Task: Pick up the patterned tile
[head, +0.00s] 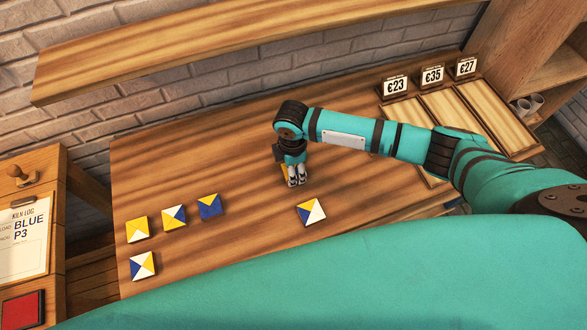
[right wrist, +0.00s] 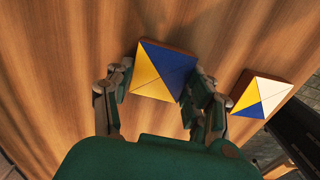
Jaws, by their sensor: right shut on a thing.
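My right gripper (head: 297,182) points down at the middle of the table. In the right wrist view its fingers (right wrist: 164,76) are shut on opposite sides of a square patterned tile (right wrist: 165,70). That tile has yellow and blue triangles. In the head view only a yellow sliver of this tile (head: 284,173) shows behind the fingers; the rest is hidden. I cannot tell whether it is lifted off the wood. A blue, yellow and white tile (head: 312,212) lies apart, just right of the gripper; it also shows in the right wrist view (right wrist: 261,94). My left gripper is out of view.
Several other tiles lie at the table's left, including a blue and yellow one (head: 210,206) and a yellow one (head: 137,229). Wooden trays (head: 452,120) with price cards stand at the right. A shelf (head: 230,45) hangs behind. The table's (head: 200,160) left-middle is clear.

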